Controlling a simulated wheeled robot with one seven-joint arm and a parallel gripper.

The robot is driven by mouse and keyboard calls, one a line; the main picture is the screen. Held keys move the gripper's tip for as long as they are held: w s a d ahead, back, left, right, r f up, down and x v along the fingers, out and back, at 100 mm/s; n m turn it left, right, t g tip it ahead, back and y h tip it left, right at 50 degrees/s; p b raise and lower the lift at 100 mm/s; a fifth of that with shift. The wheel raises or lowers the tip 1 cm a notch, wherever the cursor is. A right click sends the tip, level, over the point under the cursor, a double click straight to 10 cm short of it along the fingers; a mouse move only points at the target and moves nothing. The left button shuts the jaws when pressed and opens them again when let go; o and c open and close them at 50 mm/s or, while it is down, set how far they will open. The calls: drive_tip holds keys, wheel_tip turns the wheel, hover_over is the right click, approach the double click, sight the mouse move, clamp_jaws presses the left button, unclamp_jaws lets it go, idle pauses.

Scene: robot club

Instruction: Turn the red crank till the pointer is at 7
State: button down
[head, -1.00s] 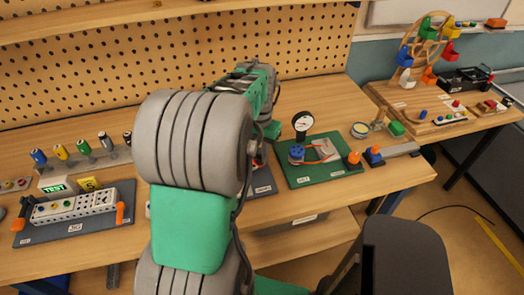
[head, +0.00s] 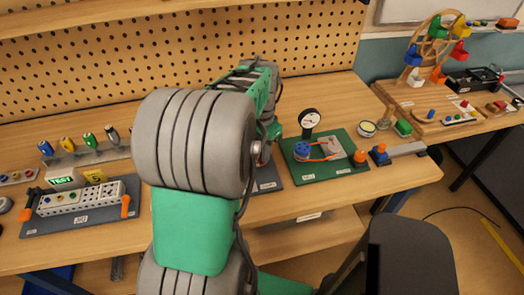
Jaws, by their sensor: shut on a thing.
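My arm's large grey joint and green links fill the middle of the head view. They reach over the bench toward a dark board (head: 268,184) with a pale label, of which only the right part shows. My gripper is hidden behind my own arm, so its fingers and what they touch cannot be seen. The red crank and its pointer cannot be made out; they may be hidden there too.
Right of my arm is a green board (head: 318,170) with a round gauge (head: 310,120) and blue knob (head: 302,148). A white terminal strip (head: 80,197) lies left. A wooden wheel (head: 436,48) stands far right. A pegboard (head: 200,55) closes the back.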

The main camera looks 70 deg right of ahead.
drive_tip(key=c, duration=1.3)
unclamp_jaws()
drive_tip(key=shift+r, duration=0.1)
wheel_tip(320, 180, up, 8)
drive_tip(key=shift+f+b, duration=0.15)
drive_tip(key=shift+b, duration=0.3)
drive_tip(key=shift+s, duration=0.1)
